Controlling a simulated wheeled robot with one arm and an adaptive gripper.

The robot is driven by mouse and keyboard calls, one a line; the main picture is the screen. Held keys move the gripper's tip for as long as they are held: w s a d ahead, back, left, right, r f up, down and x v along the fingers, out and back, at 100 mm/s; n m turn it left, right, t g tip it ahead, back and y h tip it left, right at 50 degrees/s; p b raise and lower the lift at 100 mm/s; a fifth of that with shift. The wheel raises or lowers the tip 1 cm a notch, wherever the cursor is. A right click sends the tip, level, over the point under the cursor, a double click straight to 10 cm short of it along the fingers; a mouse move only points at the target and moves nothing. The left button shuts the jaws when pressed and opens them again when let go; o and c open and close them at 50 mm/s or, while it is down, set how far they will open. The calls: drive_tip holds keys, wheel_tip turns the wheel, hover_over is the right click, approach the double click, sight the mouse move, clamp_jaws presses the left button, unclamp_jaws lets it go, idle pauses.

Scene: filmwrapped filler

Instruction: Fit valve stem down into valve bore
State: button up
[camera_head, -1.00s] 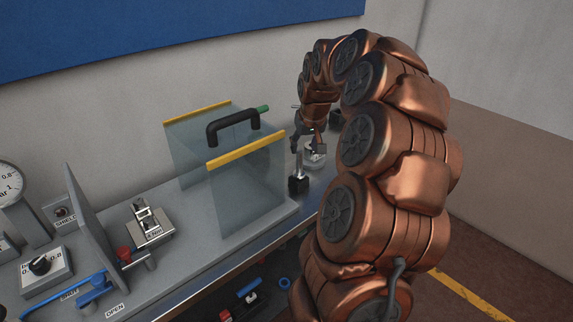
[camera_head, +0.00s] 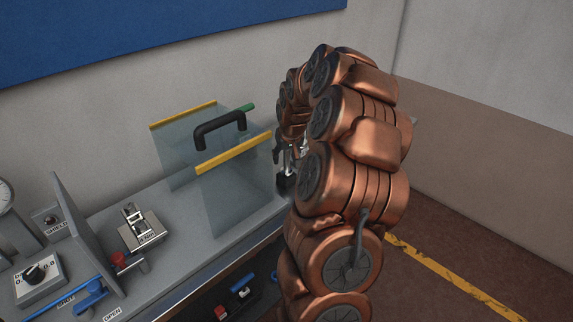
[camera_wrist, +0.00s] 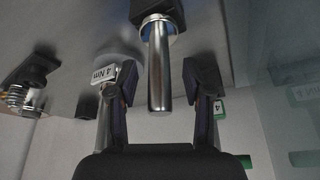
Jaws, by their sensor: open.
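A bright steel rod (camera_wrist: 158,70) with a collar and a black block (camera_wrist: 160,10) at one end shows in the wrist view. It looks like the valve stem, but I cannot be sure. My gripper (camera_wrist: 160,66) is open, with one finger on each side of the rod and visible gaps between. In the head view my gripper is mostly hidden behind my arm. A small black block (camera_head: 285,182) sits just below it at the bench's front edge. I cannot make out the valve bore in either view.
A clear shield (camera_head: 240,190) with yellow edges and a black handle (camera_head: 220,128) stands just left of my gripper. A small metal fixture (camera_head: 143,230), a grey panel (camera_head: 82,232) and a blue lever (camera_head: 92,295) are farther left on the bench. Open floor lies right.

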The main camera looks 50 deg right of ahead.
drive_tip(key=shift+c, duration=0.2)
clamp_jaws()
idle(0.5)
